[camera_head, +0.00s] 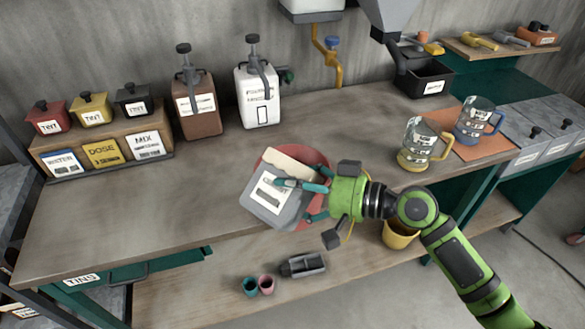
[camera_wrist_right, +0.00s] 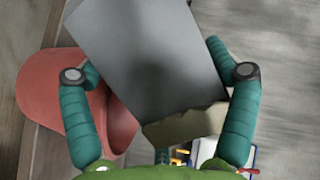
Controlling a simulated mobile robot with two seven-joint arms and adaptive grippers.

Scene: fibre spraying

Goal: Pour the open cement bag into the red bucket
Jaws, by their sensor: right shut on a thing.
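The cement bag (camera_head: 272,199) is grey with a white label and a pale open top. It is tilted over the red bucket (camera_head: 318,162) on the bench. My right gripper (camera_head: 303,201) is shut on the bag from the right side. In the right wrist view the bag (camera_wrist_right: 150,55) lies between the two teal fingers of my right gripper (camera_wrist_right: 155,85). The red bucket (camera_wrist_right: 48,92) shows there to the left, partly hidden behind the bag and a finger. I cannot see whether any cement is flowing. My left gripper is not in view.
Two clear measuring jugs (camera_head: 416,146) stand on the bench to the right. A white pump canister (camera_head: 257,97) and a brown one (camera_head: 195,105) stand at the back. A yellow bucket (camera_head: 399,236) is on the lower shelf. The bench left of the bag is clear.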

